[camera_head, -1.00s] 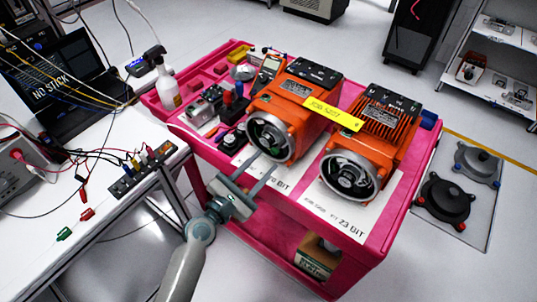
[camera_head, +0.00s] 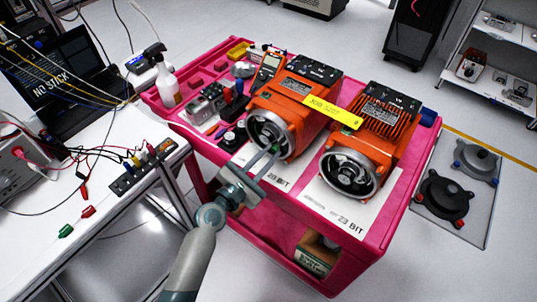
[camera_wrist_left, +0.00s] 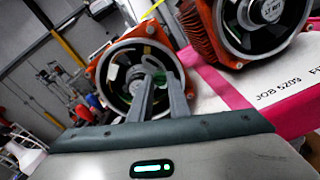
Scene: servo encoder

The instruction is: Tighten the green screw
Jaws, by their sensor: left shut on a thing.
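Two orange motors stand on the pink cart, each with a round, dark, open end facing me. My right gripper is not in view.
A yellow tag (camera_head: 333,113) lies across the two motors. White label sheets (camera_head: 347,205) lie before them on the pink cart (camera_head: 395,222). A white bench (camera_head: 95,225) with cables stands at left. Grey and dark round parts (camera_head: 446,197) lie on a floor mat at right.

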